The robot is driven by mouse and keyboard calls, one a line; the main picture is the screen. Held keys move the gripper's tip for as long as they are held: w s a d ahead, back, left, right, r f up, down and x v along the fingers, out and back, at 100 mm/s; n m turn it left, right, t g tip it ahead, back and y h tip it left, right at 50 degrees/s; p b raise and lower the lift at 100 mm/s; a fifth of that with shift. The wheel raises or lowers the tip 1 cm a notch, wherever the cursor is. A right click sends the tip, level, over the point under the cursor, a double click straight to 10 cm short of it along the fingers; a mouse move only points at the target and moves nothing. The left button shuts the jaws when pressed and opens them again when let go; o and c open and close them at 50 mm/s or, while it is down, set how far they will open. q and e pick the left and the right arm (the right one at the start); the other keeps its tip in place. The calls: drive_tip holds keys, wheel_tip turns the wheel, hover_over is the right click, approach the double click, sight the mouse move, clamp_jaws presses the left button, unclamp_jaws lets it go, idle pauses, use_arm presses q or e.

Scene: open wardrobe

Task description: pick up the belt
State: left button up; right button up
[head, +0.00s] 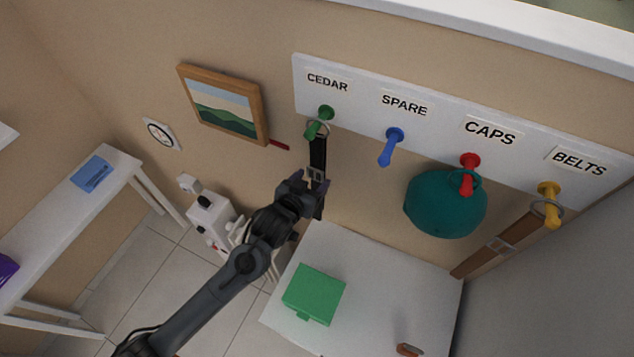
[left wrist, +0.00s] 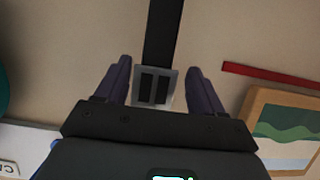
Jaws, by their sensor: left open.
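A black belt (head: 318,152) hangs by a ring from the green peg (head: 318,122) under the CEDAR label. My left gripper (head: 313,183) is open at the belt's buckle in the head view. In the left wrist view the silver buckle (left wrist: 153,87) lies between the two open fingers of the left gripper (left wrist: 157,80), with a gap on each side. The black strap (left wrist: 163,30) runs up from it. A brown belt (head: 497,243) hangs by a ring from the yellow peg (head: 549,200) under the BELTS label. My right gripper is not in view.
The white peg board (head: 440,125) also has a blue peg (head: 391,147) and a red peg (head: 469,172) with a teal cap (head: 440,205). A framed picture (head: 222,103) hangs to the left. A green box (head: 314,292) lies on the white surface (head: 385,280) below.

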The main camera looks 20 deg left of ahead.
sight(315, 179)
use_arm(q)
drive_tip(key=shift+p+x, duration=0.65)
drive_tip(key=shift+x, duration=1.65)
drive_tip(key=shift+w+d+f, duration=0.2)
drive_tip(key=shift+w+f, duration=0.05)
drive_tip(key=shift+c, duration=0.3)
drive_tip(key=c, duration=1.1)
drive_tip(key=shift+r, duration=0.2)
